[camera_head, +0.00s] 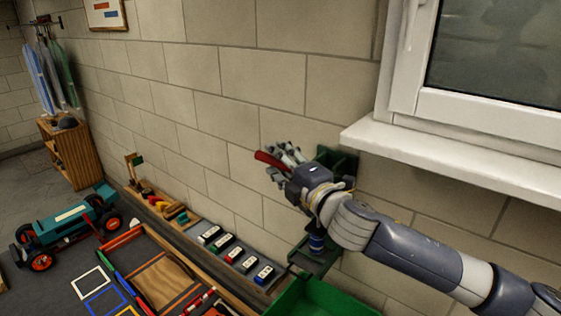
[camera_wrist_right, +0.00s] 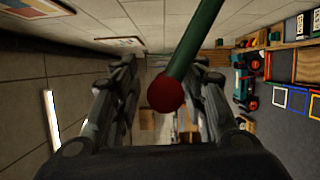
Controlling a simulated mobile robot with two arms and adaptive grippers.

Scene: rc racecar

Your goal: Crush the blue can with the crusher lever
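The green wall-mounted can crusher (camera_head: 338,165) is below the window sill, partly hidden by my right arm. The blue can (camera_head: 316,243) stands upright in its lower part, beneath my right wrist; its top is partly covered. The lever has a red grip (camera_head: 268,159) beside the fingers of my right gripper (camera_head: 285,160). In the right wrist view, the lever's green rod (camera_wrist_right: 195,42) comes down from the top and ends in a red knob (camera_wrist_right: 165,95). The spread fingers of my right gripper (camera_wrist_right: 164,105) lie on either side, with a gap at the left. My left gripper is out of view.
A white window sill (camera_head: 450,165) juts out above my right forearm. A green bin (camera_head: 315,298) stands below the crusher. Small toy cars (camera_head: 238,255) line a shelf along the wall. A teal racecar (camera_head: 68,222) is on the floor at left.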

